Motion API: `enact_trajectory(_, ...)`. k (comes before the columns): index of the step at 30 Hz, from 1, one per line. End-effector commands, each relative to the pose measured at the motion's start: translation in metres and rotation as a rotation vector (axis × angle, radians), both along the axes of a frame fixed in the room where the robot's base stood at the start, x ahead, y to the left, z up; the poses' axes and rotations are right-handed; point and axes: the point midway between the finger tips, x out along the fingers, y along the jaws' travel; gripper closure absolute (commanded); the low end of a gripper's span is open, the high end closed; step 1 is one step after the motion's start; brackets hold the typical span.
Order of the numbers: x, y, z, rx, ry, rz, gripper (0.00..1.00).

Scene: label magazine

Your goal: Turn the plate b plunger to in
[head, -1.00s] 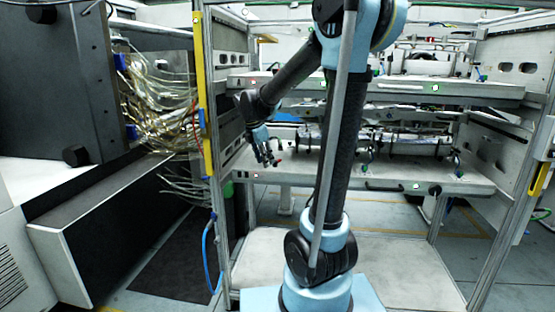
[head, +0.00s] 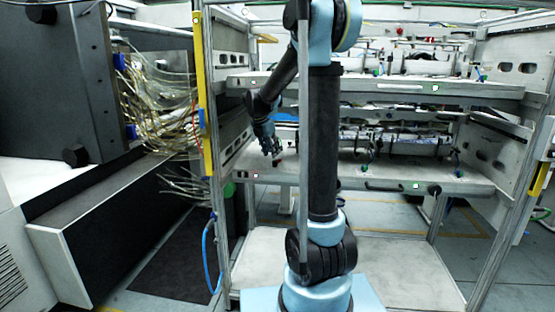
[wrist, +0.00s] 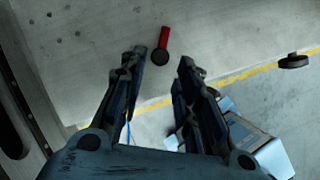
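In the wrist view a red plunger handle (wrist: 164,37) with a round black end (wrist: 160,57) lies at a light grey plate (wrist: 100,55). I take it for the plate b plunger, though no label is readable. My gripper (wrist: 161,62) is open and empty, its two dark fingers pointing toward the plunger, one to each side in the picture. I cannot tell the gap in depth. In the head view my gripper (head: 272,153) hangs at the left end of the lower shelf (head: 385,177). The plunger is too small there to make out clearly.
The upper shelf (head: 390,87) is above my gripper. A frame post with a yellow strip (head: 203,100) and bundled cables (head: 160,105) stand at left. A dark knob (wrist: 294,61) shows at right in the wrist view. Metal cylinders (head: 405,143) occupy the lower shelf.

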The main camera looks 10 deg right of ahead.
Motion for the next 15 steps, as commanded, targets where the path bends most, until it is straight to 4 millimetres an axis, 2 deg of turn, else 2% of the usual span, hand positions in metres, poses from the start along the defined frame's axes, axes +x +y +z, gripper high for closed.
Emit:
enact_trajectory(5,0.022,-0.025,0.0,0.001,-0.001,-0.003,0.7)
enact_trajectory(9,0.026,-0.028,-0.023,0.002,0.0,-0.001,0.7)
enact_trajectory(15,0.031,-0.033,-0.041,0.002,0.0,-0.001,0.7)
